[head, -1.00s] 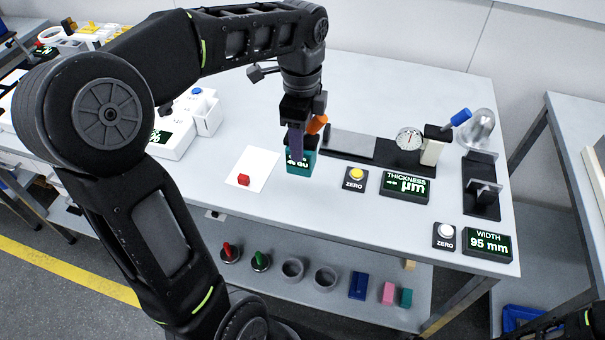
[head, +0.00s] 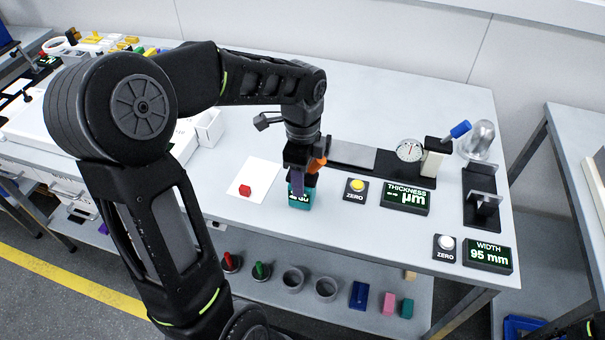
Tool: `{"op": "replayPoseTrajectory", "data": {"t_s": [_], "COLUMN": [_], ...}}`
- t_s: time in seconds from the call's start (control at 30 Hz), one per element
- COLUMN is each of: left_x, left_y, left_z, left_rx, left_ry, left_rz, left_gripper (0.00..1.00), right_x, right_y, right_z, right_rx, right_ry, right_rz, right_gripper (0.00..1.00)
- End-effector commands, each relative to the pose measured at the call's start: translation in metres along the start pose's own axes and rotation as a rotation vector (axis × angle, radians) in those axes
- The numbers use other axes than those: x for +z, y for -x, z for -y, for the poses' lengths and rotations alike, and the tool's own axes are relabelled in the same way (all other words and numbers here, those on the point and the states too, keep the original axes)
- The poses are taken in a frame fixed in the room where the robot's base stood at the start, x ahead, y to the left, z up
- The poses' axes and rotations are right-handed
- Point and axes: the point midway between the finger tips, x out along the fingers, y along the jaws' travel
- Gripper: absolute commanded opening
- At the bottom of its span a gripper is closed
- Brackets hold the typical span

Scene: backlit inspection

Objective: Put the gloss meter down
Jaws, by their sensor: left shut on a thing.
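The gloss meter (head: 301,199) is a small teal box with a dark display, in the middle of the head view. My left gripper (head: 299,178) is above it, pointing down and shut on it. The fingers cover part of its top and display. An orange part (head: 318,164) shows just behind the fingers; I cannot tell what it belongs to. The meter is at the table top (head: 330,228), right of a white sheet (head: 262,171); I cannot tell whether its base touches the table. My right gripper is out of view.
Right of the meter are a yellow zero button (head: 357,185), a thickness display (head: 405,198) and a dial gauge stand (head: 410,152). A width display (head: 488,256) is at the front right. Bare table lies in front of the meter.

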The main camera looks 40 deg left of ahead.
Motion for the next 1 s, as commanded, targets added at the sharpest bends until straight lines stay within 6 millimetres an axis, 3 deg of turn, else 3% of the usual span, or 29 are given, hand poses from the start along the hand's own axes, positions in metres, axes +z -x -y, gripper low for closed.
{"op": "replayPoseTrajectory", "data": {"t_s": [0.27,0.3,0.53,1.0], "left_x": [0.000,0.000,0.000,0.000], "left_y": [-0.003,-0.004,-0.003,0.009], "left_z": [0.000,0.000,0.000,0.001], "left_rx": [-0.001,0.000,0.000,-0.003], "left_ry": [0.000,0.000,0.000,0.000], "left_rz": [0.000,0.000,0.000,-0.001], "left_gripper": [0.00,0.51,0.70,0.72], "right_x": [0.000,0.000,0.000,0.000], "right_y": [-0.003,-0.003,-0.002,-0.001], "right_z": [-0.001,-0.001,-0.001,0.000], "right_rx": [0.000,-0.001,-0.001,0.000], "right_ry": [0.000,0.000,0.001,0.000], "right_rz": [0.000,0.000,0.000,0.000], "right_gripper": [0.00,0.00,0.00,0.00]}}
